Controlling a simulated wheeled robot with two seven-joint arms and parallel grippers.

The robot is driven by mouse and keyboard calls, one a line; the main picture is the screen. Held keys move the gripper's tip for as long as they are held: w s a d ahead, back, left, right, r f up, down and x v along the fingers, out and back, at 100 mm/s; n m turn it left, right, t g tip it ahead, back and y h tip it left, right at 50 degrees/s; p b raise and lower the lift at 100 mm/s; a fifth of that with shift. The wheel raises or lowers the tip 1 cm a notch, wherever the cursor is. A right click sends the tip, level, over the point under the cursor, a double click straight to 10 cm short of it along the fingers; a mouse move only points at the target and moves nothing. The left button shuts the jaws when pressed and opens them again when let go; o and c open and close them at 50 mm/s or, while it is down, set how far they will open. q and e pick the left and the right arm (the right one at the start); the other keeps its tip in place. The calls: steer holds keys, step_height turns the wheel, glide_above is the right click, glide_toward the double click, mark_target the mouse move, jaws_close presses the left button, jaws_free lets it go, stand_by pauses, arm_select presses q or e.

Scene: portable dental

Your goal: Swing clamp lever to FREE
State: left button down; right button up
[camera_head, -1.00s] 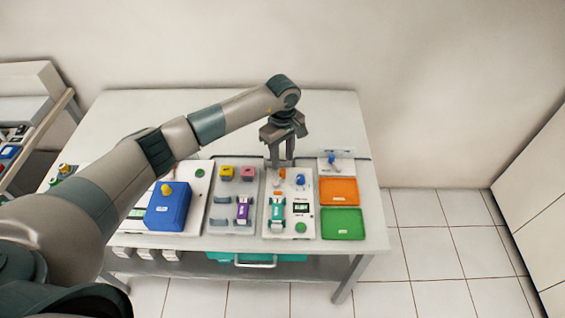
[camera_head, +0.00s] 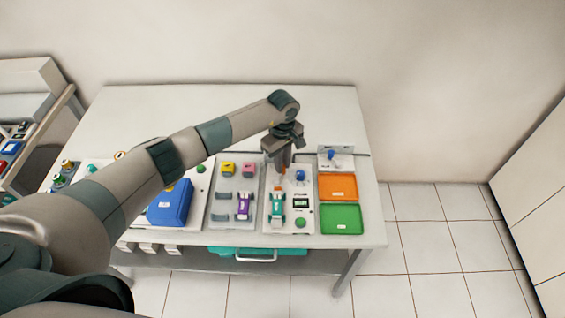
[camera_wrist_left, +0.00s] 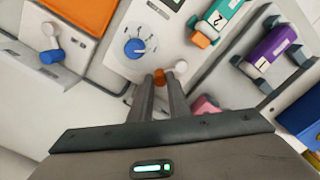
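The clamp panel (camera_head: 303,221) is white, with a blue dial (camera_head: 300,175), which also shows in the left wrist view (camera_wrist_left: 135,48). It holds a teal handpiece (camera_head: 277,207) with an orange end, seen in the left wrist view (camera_wrist_left: 224,14). My left gripper (camera_head: 281,170) is lowered over the panel's back part. The lever's label is not readable. My right gripper is not in view.
Right of the panel are an orange tray (camera_head: 338,197), a green tray (camera_head: 356,229) and a bracket with a blue knob (camera_head: 337,159). Left is a grey rack (camera_head: 222,228) with a purple handpiece (camera_head: 243,206), then a blue box (camera_head: 167,204). The table's back (camera_head: 200,105) is clear.

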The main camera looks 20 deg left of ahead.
arm_select(q)
steer(key=shift+w+a+f+n+b, duration=0.2)
steer(key=shift+n+b, duration=0.4)
steer(key=shift+b, duration=0.4)
steer(key=shift+a+n+b, duration=0.45)
steer(key=shift+n+b, duration=0.55)
steer(key=shift+b, duration=0.25)
steer(key=n+b, duration=0.1)
steer(key=a+n+b, duration=0.1)
steer(key=n+b, duration=0.1)
steer(key=shift+s+a, duration=0.1)
steer(key=shift+s, duration=0.1)
steer(key=n+b, duration=0.1)
steer(key=a+n, duration=0.1)
steer(key=n, duration=0.1)
steer(key=n+b, duration=0.1)
steer(key=n, duration=0.1)
steer(key=shift+s+a+r+b, duration=0.1)
steer(key=shift+s+a+b, duration=0.05)
steer(key=shift+s+b, duration=0.25)
steer(key=shift+s+a+r+n+b, duration=0.1)
steer(key=shift+s+a+n+b, duration=0.15)
steer(key=shift+n, duration=0.45)
steer(key=shift+s+a+n+b, duration=0.15)
steer(key=shift+n+b, duration=0.15)
steer(key=shift+n, duration=0.4)
steer(key=shift+d, duration=0.1)
steer(key=c, duration=1.7)
jaws_free()
